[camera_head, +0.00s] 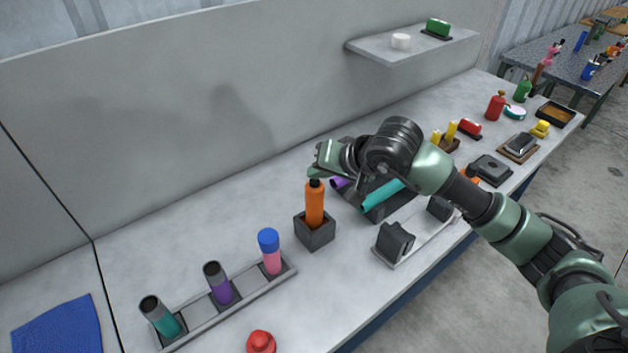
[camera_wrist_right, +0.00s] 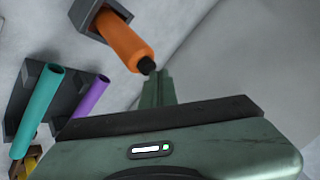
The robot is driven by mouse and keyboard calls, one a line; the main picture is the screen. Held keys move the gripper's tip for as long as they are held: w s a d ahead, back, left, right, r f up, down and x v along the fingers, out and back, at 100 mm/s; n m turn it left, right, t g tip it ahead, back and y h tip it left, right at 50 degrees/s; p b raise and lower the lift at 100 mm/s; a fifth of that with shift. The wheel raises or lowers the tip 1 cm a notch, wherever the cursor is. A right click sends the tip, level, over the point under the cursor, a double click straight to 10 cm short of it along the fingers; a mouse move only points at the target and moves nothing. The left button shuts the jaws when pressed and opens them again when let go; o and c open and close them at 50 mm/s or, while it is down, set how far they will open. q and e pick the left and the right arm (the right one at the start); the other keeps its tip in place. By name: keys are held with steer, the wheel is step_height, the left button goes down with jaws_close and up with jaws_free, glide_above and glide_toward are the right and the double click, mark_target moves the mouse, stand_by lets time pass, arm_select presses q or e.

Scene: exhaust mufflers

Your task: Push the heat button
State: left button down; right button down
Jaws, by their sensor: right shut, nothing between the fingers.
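No part is clearly marked as the heat button. An orange cylinder with a black tip (camera_head: 314,205) stands upright in a dark square holder (camera_head: 315,236). My right gripper (camera_head: 318,168) is shut and empty, just above that black tip in the head view. In the right wrist view, the shut fingers (camera_wrist_right: 157,78) appear beside the black end of the orange cylinder (camera_wrist_right: 122,40); I cannot tell whether they touch. A red rounded knob-like thing (camera_head: 261,342) sits at the bottom edge of the head view. My left gripper is not in view.
A grey rack (camera_head: 240,305) holds several coloured tubes at front left. A dark block with teal (camera_head: 383,195) and purple tubes lies behind my right wrist. A clamp fixture (camera_head: 394,242) stands right of the holder. Clear tabletop lies left, before the grey wall.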

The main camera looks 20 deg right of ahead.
mark_target(317, 183)
steer(key=shift+f, duration=0.25)
steer(key=shift+r, duration=0.55)
steer(key=shift+r+p, duration=0.7)
steer(key=shift+r, duration=2.25)
steer(key=shift+a, duration=0.1)
